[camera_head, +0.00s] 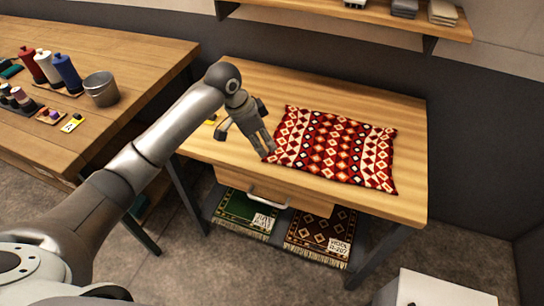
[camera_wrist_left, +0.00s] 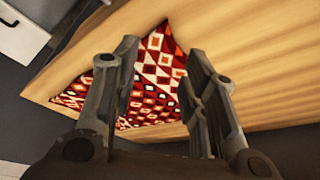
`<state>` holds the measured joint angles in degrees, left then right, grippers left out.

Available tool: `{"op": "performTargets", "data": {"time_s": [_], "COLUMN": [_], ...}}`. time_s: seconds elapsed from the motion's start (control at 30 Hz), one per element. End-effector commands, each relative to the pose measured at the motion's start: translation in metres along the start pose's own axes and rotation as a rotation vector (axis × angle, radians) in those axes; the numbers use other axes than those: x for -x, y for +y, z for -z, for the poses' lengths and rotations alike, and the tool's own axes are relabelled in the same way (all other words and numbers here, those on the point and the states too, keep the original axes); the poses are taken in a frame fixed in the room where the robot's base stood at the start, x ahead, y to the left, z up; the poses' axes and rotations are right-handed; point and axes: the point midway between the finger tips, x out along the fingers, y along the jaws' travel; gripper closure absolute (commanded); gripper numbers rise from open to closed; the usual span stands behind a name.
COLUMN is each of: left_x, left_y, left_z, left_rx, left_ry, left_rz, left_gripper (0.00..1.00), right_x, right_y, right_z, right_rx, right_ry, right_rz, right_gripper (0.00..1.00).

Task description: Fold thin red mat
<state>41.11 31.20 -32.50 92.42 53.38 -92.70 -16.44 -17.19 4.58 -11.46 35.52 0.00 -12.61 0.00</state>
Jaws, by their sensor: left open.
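The thin red mat (camera_head: 335,150), patterned in red, white and black, lies spread flat on the wooden table (camera_head: 390,205). My left gripper (camera_head: 265,152) is at the mat's left edge, near its front left corner, pointing down. The left wrist view shows the two fingers (camera_wrist_left: 160,75) apart with part of the mat (camera_wrist_left: 158,70) visible between and beyond them. The gripper is open and holds nothing. Whether the fingertips touch the mat or table cannot be told. My right gripper is not in view.
A second wooden table (camera_head: 90,60) at left holds bottles, a metal bucket (camera_head: 101,88) and small items. Folded green (camera_head: 245,212) and brown (camera_head: 318,235) rugs lie on the lower shelf. A wall shelf (camera_head: 370,15) hangs above. Bare tabletop surrounds the mat.

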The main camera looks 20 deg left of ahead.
Motion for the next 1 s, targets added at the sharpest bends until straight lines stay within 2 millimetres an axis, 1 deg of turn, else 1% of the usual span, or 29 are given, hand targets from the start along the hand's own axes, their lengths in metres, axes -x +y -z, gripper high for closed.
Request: {"op": "performTargets", "data": {"time_s": [0.03,0.2,0.4,0.6,1.0], "left_x": [-0.009,-0.033,-0.054,-0.062,-0.063], "left_y": [0.001,0.0,0.0,-0.001,-0.001], "left_z": [-0.001,0.0,0.0,0.0,0.0], "left_rx": [0.001,0.002,0.002,0.002,0.002], "left_ry": [-0.003,-0.001,-0.001,0.0,0.0], "left_rz": [-0.002,-0.001,-0.001,0.001,0.002], "left_gripper": [0.6,0.6,0.6,0.6,0.6], "right_x": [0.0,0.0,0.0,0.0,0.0], "right_y": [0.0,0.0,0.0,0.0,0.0], "right_z": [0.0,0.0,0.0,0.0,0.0], "right_rx": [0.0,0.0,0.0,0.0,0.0], "right_ry": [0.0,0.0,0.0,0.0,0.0], "right_rz": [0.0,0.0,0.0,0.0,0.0], "right_gripper": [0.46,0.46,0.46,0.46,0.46]}}
